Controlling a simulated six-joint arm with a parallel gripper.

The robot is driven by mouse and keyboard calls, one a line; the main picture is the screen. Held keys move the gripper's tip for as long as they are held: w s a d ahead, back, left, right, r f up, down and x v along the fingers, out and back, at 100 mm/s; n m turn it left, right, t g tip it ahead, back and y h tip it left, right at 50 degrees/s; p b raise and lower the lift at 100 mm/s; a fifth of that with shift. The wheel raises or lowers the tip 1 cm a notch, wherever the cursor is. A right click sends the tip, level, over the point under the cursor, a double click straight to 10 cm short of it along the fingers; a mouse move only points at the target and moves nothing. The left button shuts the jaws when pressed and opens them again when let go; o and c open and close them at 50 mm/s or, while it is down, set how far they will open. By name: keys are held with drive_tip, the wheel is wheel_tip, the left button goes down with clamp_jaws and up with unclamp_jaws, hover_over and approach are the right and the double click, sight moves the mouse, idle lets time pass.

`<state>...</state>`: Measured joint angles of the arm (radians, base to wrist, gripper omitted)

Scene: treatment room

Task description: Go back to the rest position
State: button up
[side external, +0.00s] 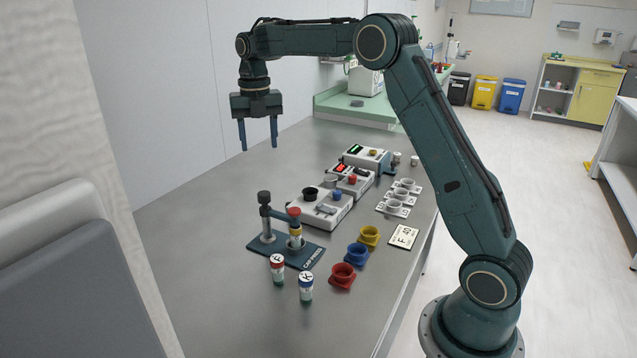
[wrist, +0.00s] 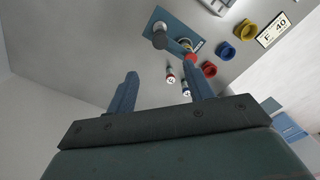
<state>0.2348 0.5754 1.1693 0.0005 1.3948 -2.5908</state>
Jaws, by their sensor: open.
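My gripper (side external: 258,147) hangs high above the far left part of the grey table (side external: 190,235) in the side external view. Its two blue fingers point down and stand apart, with nothing between them. In the wrist view my gripper (wrist: 160,90) also shows both fingers spread and empty. My arm rises from its base at the right and bends over the table. The gripper touches nothing.
A blue press stand (side external: 285,248) and two small vials (side external: 277,268) (side external: 306,287) stand nearest. Red (side external: 342,276), blue (side external: 357,255) and yellow (side external: 370,236) cups line the right. White devices (side external: 320,210) stand behind. The table's left side is clear.

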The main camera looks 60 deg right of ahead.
drive_tip(key=s+a+r+m+t, duration=0.2)
drive_tip(key=s+a+r+m, duration=0.2)
drive_tip(key=s+m, duration=0.4)
drive_tip(key=s+a+r+m+t, duration=0.1)
drive_tip(key=s+a+r+m, duration=0.4)
drive_tip(key=s, duration=0.4)
drive_tip(key=s+a+f+m+t, duration=0.1)
drive_tip(key=s+f+m, duration=0.2)
drive_tip(key=s+m, duration=0.4)
drive_tip(key=s+a+f+m+t, duration=0.1)
drive_tip(key=s+a+f+m, duration=0.1)
drive_tip(key=s+f+m, duration=0.2)
drive_tip(key=s+m, duration=0.3)
drive_tip(key=s, duration=0.3)
drive_tip(key=shift+s+a+t, duration=0.2)
drive_tip(key=shift+a+t, duration=0.05)
drive_tip(key=shift+t, duration=0.05)
drive_tip(key=shift+f, duration=0.1)
